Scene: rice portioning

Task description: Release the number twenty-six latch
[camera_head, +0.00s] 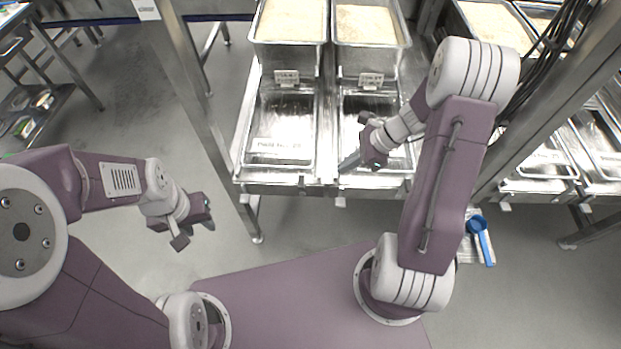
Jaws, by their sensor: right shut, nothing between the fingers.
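Two metal dispensers stand side by side, each with a rice-filled hopper on top and a metal tray below. The right tray (410,172) is partly covered by my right arm. Small tags, left (286,77) and right (371,81), sit under the hoppers; their numbers are too small to read. I cannot make out the latch itself. My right gripper (349,163) is shut and empty, over the left side of the right tray. My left gripper (195,234) is open and empty over the floor.
A metal frame post (205,110) stands left of the dispensers, and another leans at the right. More trays (545,165) stand at the right. A blue scoop (480,240) lies on a pale packet at lower right.

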